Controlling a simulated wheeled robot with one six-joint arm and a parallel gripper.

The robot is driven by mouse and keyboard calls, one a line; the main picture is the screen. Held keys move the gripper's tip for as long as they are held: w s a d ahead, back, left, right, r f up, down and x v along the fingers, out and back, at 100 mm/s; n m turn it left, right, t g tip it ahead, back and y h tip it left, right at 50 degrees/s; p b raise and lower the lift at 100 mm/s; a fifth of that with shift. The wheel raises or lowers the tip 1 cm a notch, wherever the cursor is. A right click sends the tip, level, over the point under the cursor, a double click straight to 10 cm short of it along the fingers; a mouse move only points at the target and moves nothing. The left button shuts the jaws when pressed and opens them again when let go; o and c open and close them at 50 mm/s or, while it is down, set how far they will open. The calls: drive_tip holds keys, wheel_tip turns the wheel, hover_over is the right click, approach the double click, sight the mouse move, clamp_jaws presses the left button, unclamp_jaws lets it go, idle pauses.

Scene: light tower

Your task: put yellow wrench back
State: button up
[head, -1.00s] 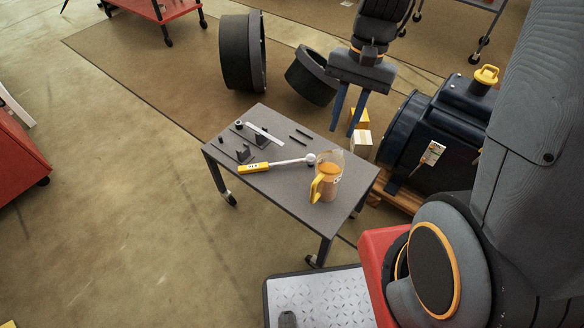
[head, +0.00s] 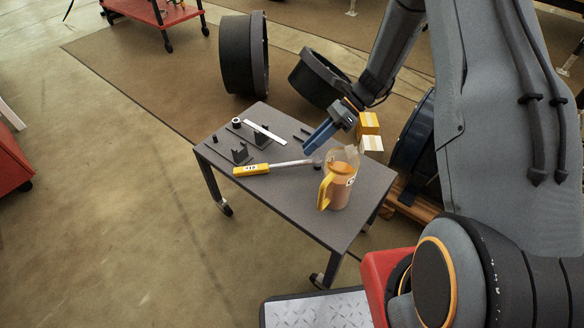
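The yellow wrench (head: 252,170) lies on the small grey table (head: 290,205). Its yellow handle points left; its silver shaft runs right to a dark head beside the jug. My gripper (head: 310,143) is above the table's back right part, over the shaft end of the wrench. Its two blue fingers point down and left, look slightly apart, and hold nothing visible. I cannot tell the exact height above the wrench. Two dark upright brackets, one in front (head: 241,154) and one behind (head: 262,138), stand on the table left of my gripper.
A clear jug with orange contents and a yellow handle (head: 338,185) stands close to the wrench head. A pale flat bar (head: 264,132) and small dark parts lie at the table's back. Yellow and white boxes (head: 369,124) are behind. The table's front is clear.

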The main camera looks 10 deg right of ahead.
sight(299, 159)
drive_tip(key=shift+s+b+x, duration=0.1)
drive_tip(key=shift+b+x, duration=0.1)
drive_tip(key=shift+x, duration=1.35)
drive_tip(key=shift+s+b+x, duration=0.15)
drive_tip(key=shift+b+x, duration=0.05)
drive_tip(key=shift+x, duration=1.3)
drive_tip(key=shift+d, duration=0.1)
clamp_jaws()
